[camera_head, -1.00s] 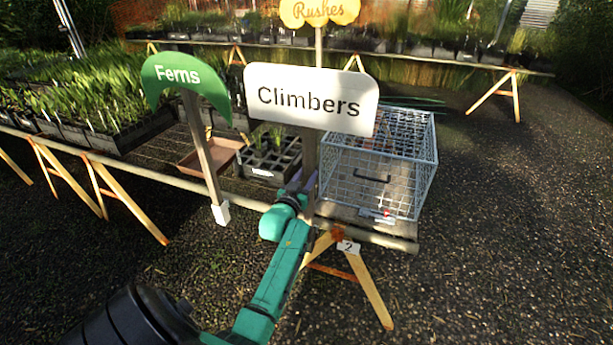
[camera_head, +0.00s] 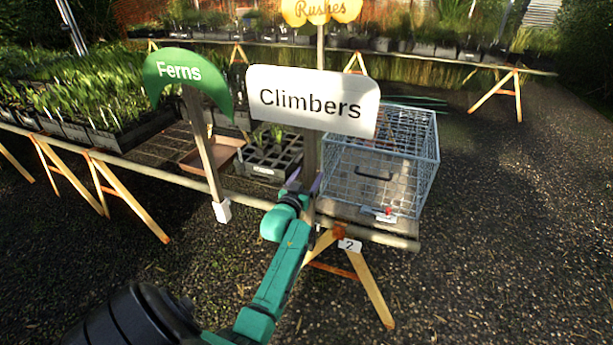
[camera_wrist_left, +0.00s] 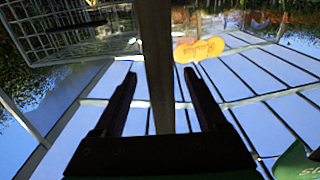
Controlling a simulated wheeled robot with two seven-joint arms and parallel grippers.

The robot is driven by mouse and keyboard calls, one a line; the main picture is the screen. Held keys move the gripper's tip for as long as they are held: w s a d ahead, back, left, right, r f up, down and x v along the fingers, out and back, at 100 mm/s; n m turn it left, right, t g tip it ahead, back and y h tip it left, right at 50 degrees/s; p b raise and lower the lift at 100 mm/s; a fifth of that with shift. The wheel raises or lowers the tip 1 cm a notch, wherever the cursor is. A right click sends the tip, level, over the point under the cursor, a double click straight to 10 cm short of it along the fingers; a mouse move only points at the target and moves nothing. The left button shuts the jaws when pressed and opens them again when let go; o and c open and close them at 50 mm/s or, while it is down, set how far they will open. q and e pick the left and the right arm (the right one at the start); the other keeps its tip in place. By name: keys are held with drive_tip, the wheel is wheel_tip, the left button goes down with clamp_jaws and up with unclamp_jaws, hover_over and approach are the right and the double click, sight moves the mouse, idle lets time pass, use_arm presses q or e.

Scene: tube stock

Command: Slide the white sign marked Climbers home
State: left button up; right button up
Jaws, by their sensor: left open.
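The white sign marked Climbers (camera_head: 312,101) stands on a wooden post (camera_head: 309,155) at the front edge of the near bench in the head view. My left gripper (camera_head: 308,186) is low on this post, under the sign board. In the left wrist view the post (camera_wrist_left: 156,50) runs between the two fingers of the open gripper (camera_wrist_left: 159,78), with a gap on each side. I cannot tell whether the post touches the palm. The sign's board is not recognisable in the wrist view. My right gripper is not in view.
A green Ferns sign (camera_head: 186,72) on a tilted post stands left of Climbers. A yellow Rushes sign (camera_head: 320,11) rises behind. A wire cage (camera_head: 412,165), a pot tray (camera_head: 268,160) and a brown tray (camera_head: 205,160) are on the bench. Gravel at the right is clear.

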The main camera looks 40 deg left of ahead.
use_arm(q)
drive_tip(key=b+v, duration=0.2)
drive_tip(key=v, duration=1.2)
drive_tip(key=shift+s, duration=0.25)
drive_tip(key=shift+d+r, duration=0.1)
drive_tip(key=d+f+m+g+h, duration=0.15)
drive_tip(key=d+f, duration=0.25)
drive_tip(key=f, duration=0.8)
drive_tip(key=d+f+m+g+h, duration=0.1)
drive_tip(key=d+f+g+h, duration=0.2)
drive_tip(key=f, duration=0.8)
drive_tip(key=s+d+f+g, duration=0.2)
drive_tip(key=s+d+f, duration=0.1)
drive_tip(key=f, duration=0.4)
drive_tip(key=s+d+f+g, duration=0.2)
drive_tip(key=s+d+f, duration=0.15)
drive_tip(key=f, duration=0.25)
drive_tip(key=s+f+m+g, duration=0.1)
drive_tip(key=s+f+g, duration=0.1)
drive_tip(key=s+f, duration=0.3)
drive_tip(key=s+f+m+g+h, duration=0.1)
drive_tip(key=s+f+g, duration=0.2)
drive_tip(key=s, duration=0.9)
drive_tip(key=s+f+m+g, duration=0.1)
drive_tip(key=s+f+g, duration=0.1)
drive_tip(key=s+f, duration=0.5)
drive_tip(key=shift+s+a+f+m, duration=0.15)
drive_tip(key=shift+s+f+m, duration=0.2)
drive_tip(key=shift+s, duration=0.8)
